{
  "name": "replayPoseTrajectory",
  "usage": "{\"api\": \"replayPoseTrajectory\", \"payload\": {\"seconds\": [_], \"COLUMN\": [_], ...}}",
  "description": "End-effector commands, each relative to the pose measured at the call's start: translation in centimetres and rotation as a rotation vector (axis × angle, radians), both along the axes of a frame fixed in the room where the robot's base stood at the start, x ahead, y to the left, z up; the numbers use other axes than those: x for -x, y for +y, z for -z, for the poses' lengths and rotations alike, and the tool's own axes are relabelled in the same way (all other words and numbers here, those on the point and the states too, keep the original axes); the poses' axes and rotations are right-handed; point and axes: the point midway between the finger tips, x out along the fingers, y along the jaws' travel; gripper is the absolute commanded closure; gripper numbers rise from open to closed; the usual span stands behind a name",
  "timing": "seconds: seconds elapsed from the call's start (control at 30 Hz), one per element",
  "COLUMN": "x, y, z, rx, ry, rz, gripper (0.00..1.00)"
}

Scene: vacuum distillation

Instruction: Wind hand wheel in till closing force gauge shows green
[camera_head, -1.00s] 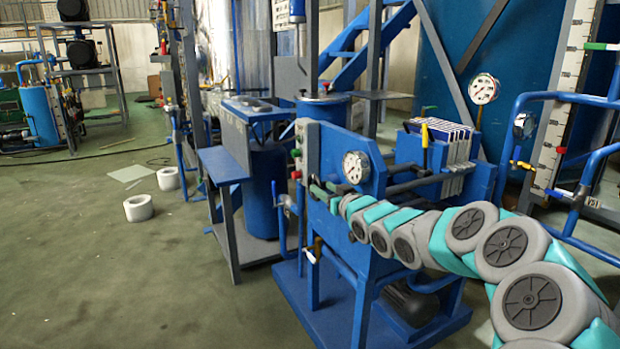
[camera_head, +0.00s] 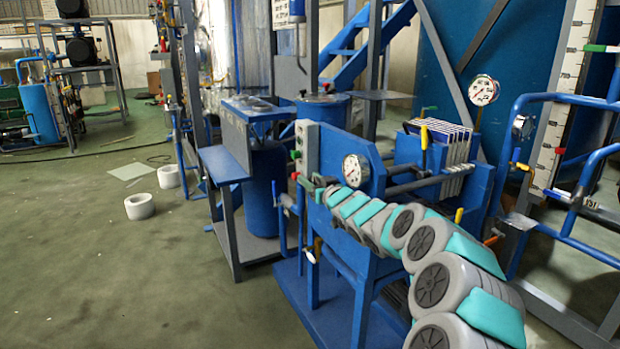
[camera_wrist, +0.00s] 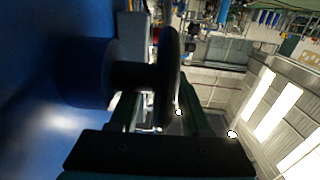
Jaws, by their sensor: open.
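A dark hand wheel (camera_wrist: 168,70) shows nearly edge-on in the wrist view, on a thick dark shaft that runs left to a blue face. My gripper (camera_wrist: 158,112) is open, with a finger on either side of the wheel's lower rim. I cannot tell whether either finger touches it. In the head view my gripper (camera_head: 322,190) is small at the left end of the blue press frame, and the wheel is hard to make out there. A round white gauge (camera_head: 356,170) sits on the frame just above my arm. Its needle and colour zone are too small to read.
White press plates (camera_head: 448,140) stand behind the arm on the blue frame. A second gauge (camera_head: 483,90) is mounted higher at right. Blue pipe rails (camera_head: 575,205) stand at right. A blue bench (camera_head: 223,163) stands left of the frame. Open floor lies at left.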

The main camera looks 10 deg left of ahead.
Motion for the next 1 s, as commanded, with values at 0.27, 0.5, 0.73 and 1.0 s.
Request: {"api": "replayPoseTrajectory", "payload": {"seconds": [0.27,0.5,0.73,1.0], "x": [-0.32,-0.31,-0.31,-0.31], "y": [0.33,0.32,0.31,0.31], "z": [0.04,0.07,0.07,0.10], "rx": [0.001,0.001,0.001,0.001], "ry": [0.000,0.001,0.001,0.001], "rz": [-0.001,-0.001,-0.001,-0.001], "gripper": [0.53,0.65,0.91,1.00]}}
